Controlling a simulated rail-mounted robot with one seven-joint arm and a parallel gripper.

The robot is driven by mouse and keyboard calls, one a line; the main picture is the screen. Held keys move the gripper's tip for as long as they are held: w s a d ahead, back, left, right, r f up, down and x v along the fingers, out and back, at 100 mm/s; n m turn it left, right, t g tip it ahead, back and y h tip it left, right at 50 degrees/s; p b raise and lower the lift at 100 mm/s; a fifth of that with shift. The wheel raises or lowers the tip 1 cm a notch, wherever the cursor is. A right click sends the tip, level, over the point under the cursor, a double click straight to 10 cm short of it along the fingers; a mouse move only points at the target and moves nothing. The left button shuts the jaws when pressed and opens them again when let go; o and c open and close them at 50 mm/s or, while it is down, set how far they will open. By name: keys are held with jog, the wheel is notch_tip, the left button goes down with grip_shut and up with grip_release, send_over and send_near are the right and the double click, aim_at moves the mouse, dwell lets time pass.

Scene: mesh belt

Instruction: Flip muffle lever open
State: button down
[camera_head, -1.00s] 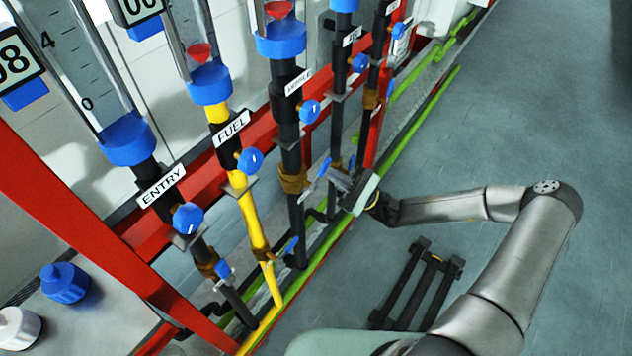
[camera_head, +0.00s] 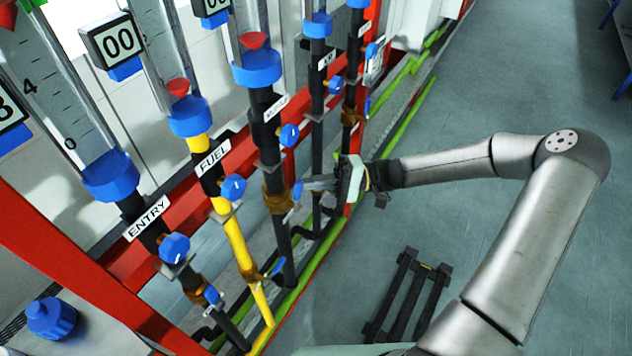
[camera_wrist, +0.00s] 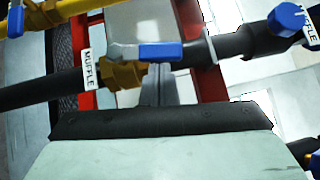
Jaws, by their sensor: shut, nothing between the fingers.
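The muffle pipe (camera_head: 285,245) is the dark pipe with a brass-coloured valve (camera_head: 277,200). The muffle lever (camera_head: 297,190) has a blue handle beside that valve. In the wrist view the lever (camera_wrist: 160,51) runs from the brass valve (camera_wrist: 125,75) roughly along the pipe, right of a MUFFLE label (camera_wrist: 88,70). My gripper (camera_head: 308,185) is shut and empty, its fingertips close to the lever. In the wrist view the shut fingers (camera_wrist: 158,88) point at the lever's handle from below in the picture. I cannot tell if they touch it.
The yellow fuel pipe (camera_head: 236,250) and entry pipe (camera_head: 182,268) stand to the left, with their own blue knobs and levers. Other dark pipes stand behind to the right. A red frame (camera_head: 75,265) crosses the rack.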

jog(key=shift+s+a+r+n+h, duration=0.25)
jog(key=shift+s+r+n+h, duration=0.15)
jog(key=shift+n+h, duration=0.35)
dwell(0.3)
jog(key=w+b+v, duration=0.2)
jog(key=v, duration=1.1)
jog(key=shift+w+a+b, duration=0.3)
jog(key=shift+w+a, duration=0.05)
jog(key=shift+f, duration=0.1)
